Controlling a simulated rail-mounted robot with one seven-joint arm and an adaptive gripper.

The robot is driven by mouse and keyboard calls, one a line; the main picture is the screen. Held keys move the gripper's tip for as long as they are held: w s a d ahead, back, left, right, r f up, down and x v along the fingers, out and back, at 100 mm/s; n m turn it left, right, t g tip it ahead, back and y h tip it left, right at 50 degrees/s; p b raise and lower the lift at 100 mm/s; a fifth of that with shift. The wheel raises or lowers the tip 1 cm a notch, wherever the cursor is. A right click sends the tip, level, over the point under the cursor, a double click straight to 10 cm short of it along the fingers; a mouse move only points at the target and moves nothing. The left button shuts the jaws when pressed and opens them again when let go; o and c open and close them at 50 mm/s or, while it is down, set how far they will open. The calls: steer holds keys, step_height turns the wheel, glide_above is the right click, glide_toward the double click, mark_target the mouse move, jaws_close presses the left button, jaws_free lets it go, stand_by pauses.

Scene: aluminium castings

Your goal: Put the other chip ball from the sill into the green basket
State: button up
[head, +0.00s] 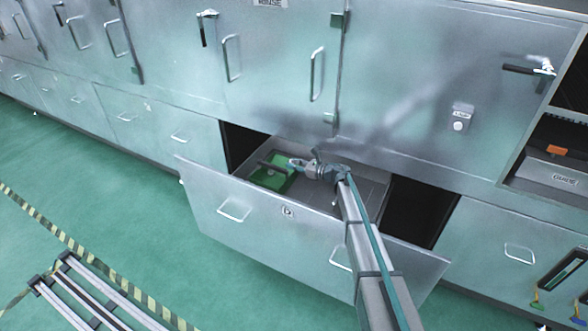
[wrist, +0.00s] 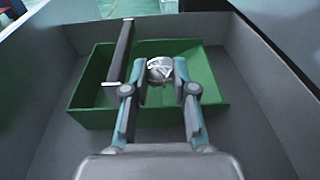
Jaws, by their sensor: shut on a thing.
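The green basket (wrist: 88,118) sits inside an open drawer; it also shows in the head view (head: 270,178). My gripper (wrist: 160,75) is over the basket, shut on a silvery crumpled chip ball (wrist: 159,70) between its fingertips. In the head view my gripper (head: 296,163) reaches into the drawer from the right. The ball cannot be made out in the head view. I cannot tell from the wrist view whether the ball touches the basket's floor. The sill is not clearly identifiable in these frames.
A dark bar with pale ends (wrist: 121,52) crosses the basket left of the ball. The drawer's grey walls (wrist: 262,70) surround the basket, with bare drawer floor to its right. Cabinet doors (head: 270,70) stand above the drawer. A rail frame (head: 85,295) lies at lower left.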

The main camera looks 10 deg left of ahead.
step_height(320, 180, down, 2)
steer(key=shift+f+p, duration=0.1)
steer(key=shift+p, duration=0.25)
steer(key=shift+s+f, duration=0.1)
steer(key=shift+f, duration=0.1)
steer(key=shift+f+b, duration=0.15)
steer(key=shift+b, duration=0.15)
steer(key=o, duration=0.7)
